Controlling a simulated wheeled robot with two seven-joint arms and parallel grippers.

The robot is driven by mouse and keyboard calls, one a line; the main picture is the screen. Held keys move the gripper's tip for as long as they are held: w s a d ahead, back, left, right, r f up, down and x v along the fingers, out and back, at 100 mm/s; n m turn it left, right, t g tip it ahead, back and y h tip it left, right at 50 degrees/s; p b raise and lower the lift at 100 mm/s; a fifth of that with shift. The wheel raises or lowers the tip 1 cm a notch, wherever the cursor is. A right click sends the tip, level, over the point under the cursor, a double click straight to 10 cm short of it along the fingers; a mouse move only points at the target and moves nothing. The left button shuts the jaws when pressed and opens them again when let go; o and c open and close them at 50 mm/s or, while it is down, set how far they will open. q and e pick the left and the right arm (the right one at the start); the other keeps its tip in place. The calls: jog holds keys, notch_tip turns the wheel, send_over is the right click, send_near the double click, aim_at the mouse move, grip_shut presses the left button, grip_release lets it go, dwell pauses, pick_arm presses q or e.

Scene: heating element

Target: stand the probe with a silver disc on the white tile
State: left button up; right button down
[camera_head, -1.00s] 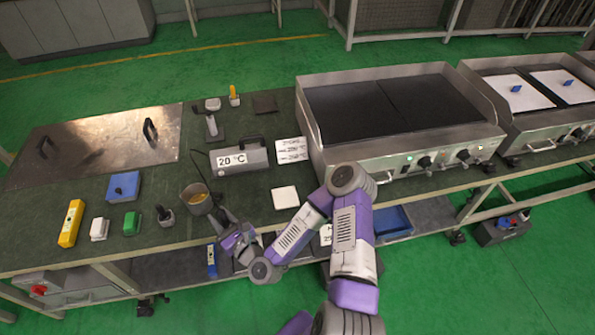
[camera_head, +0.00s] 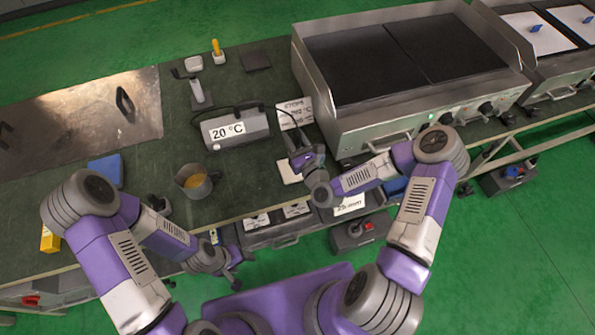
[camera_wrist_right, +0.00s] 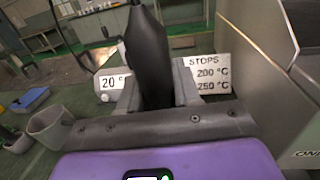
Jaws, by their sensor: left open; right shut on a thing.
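My right gripper (camera_head: 301,146) is shut on a black probe handle (camera_wrist_right: 150,55), upright between its fingers in the right wrist view. A black cable runs from the probe to the meter reading 20 °C (camera_head: 235,130). The probe's lower end is hidden, so I cannot see its disc. The white tile (camera_head: 287,171) lies near the bench's front edge, partly covered by my right gripper, which is over or beside it. I cannot tell whether the probe touches it. My left gripper (camera_head: 233,279) is open and empty in front of the bench.
A grey pot with yellowish contents (camera_head: 194,182) stands left of the tile. The griddle (camera_head: 400,60) stands close on the right. A STOPS card (camera_head: 294,114) is behind the tile. A blue block (camera_head: 105,170) and a metal plate (camera_head: 75,120) are further left.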

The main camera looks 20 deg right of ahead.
jog(key=shift+n+g+y, duration=0.3)
jog(key=shift+n+y, duration=0.3)
jog(key=shift+y, duration=0.1)
jog(key=shift+w+a+f+b, duration=0.1)
jog(key=shift+w+f+b, duration=0.4)
jog(key=shift+f+b, duration=1.2)
jog(key=shift+w+a+f+b, duration=0.1)
jog(key=shift+w+f+b, duration=0.45)
jog(key=shift+f, duration=2.25)
jog(key=shift+w+a+f+b, duration=0.1)
jog(key=shift+w+f+b, duration=0.7)
jog(key=shift+f, duration=1.45)
pick_arm(q)
notch_tip(320, 180, down, 8)
pick_arm(e)
jog(key=shift+s+r, duration=0.1)
jog(key=shift+s, duration=0.2)
pick_arm(q)
jog(key=shift+r, duration=0.1)
pick_arm(e)
jog(key=c, duration=0.8)
grip_release()
